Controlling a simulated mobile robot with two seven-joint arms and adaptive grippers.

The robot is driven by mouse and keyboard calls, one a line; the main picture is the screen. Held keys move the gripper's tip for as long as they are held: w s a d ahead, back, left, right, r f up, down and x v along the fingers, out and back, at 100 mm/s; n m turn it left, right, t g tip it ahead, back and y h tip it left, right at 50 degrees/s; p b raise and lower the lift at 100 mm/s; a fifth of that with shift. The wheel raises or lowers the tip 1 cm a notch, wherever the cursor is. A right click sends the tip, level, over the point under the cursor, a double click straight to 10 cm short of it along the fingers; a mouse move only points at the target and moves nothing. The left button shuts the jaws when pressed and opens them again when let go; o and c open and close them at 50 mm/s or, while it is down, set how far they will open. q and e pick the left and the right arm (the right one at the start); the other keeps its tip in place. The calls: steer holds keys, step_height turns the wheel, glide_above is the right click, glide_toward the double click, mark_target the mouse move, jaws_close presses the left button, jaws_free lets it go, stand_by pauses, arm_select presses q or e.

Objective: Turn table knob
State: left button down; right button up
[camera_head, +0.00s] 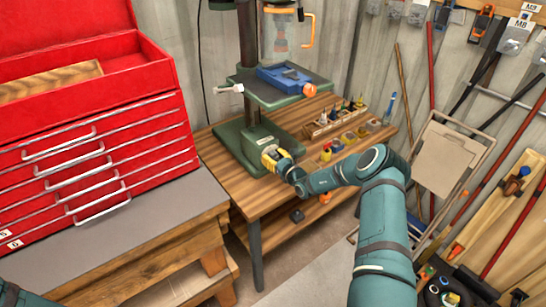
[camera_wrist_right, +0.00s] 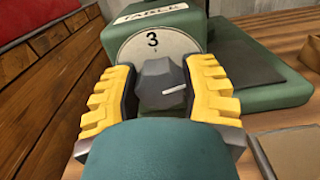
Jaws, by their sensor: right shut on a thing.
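The table knob (camera_wrist_right: 162,84) is a dark grey faceted knob with a white pointer line. In the right wrist view the pointer line points right. My right gripper (camera_wrist_right: 160,90), with yellow ridged fingers, is shut on the knob, one finger on each side. In the head view my right gripper (camera_head: 270,157) is at the drill press base (camera_head: 238,147), and the knob is hidden there. My left gripper is out of view.
The drill press stands on a wooden table (camera_head: 265,197), with a blue vise (camera_head: 284,77) on its plate. Small bottles and a tool rack (camera_head: 335,121) are to the right. A red tool chest (camera_head: 95,150) stands at the left, and a folding chair (camera_head: 450,160) at the right.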

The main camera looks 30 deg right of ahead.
steer(key=n, duration=0.4)
steer(key=shift+a+n, duration=0.1)
steer(key=shift+n, duration=0.2)
steer(key=n, duration=0.3)
steer(key=shift+n, duration=0.3)
steer(key=n, duration=0.3)
steer(key=shift+a+n+b, duration=0.1)
steer(key=shift+n+b, duration=0.2)
steer(key=shift+b, duration=0.05)
steer(key=shift+n+b, duration=0.75)
steer(key=shift+n, duration=1.25)
steer(key=o, duration=1.2)
steer(key=shift+f, duration=0.1)
